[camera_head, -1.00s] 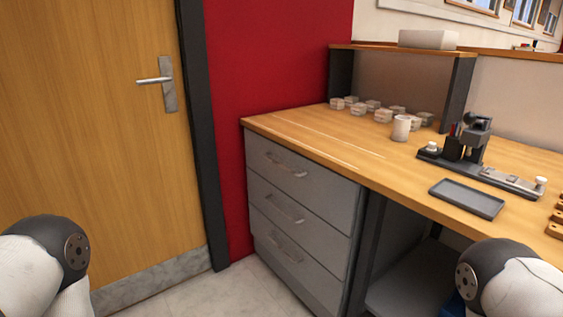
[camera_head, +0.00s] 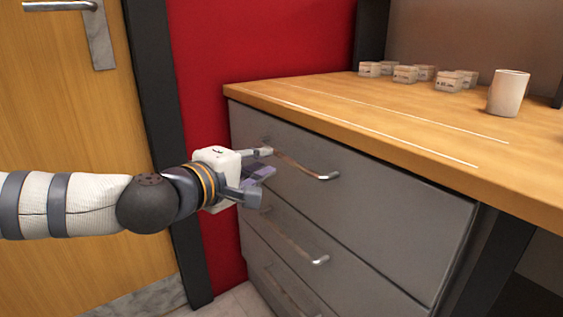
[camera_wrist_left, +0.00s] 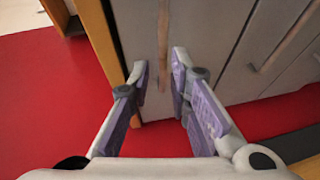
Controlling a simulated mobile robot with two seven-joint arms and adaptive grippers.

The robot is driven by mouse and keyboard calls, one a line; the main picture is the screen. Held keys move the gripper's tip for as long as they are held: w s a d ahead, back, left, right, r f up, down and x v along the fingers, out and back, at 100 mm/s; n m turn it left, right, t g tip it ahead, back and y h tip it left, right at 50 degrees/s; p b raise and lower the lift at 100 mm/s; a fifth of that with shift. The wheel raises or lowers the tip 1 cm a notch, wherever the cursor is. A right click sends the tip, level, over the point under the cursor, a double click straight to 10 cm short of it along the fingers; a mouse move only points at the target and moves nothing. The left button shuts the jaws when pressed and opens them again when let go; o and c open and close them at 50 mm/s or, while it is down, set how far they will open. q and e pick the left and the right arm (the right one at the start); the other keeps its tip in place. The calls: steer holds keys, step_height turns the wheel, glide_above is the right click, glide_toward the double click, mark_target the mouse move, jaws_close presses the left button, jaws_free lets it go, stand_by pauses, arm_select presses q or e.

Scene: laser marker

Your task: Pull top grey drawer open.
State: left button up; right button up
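The top grey drawer (camera_head: 390,200) is shut, just under the wooden worktop. Its curved metal handle (camera_head: 322,175) runs across the front. My left gripper (camera_head: 262,170) is at the left end of this handle, with its fingers apart. In the left wrist view my gripper (camera_wrist_left: 160,72) is open, and the handle (camera_wrist_left: 163,35) lines up with the gap between its purple-padded fingers. I cannot tell whether either finger touches it. The handle's left end is partly hidden by my gripper in the head view. My right gripper is not in view.
Lower drawers with similar handles (camera_head: 318,261) sit below, shut. The wooden worktop (camera_head: 400,130) overhangs the drawers and carries small boxes (camera_head: 405,75) and a white cup (camera_head: 508,93). A red wall (camera_head: 200,120) and wooden door (camera_head: 60,110) stand at the left.

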mark_target(280, 156)
arm_select(q)
steer(key=x, duration=0.4)
steer(key=b+x, duration=0.1)
steer(key=x, duration=0.3)
steer(key=shift+f, duration=0.2)
jaws_close()
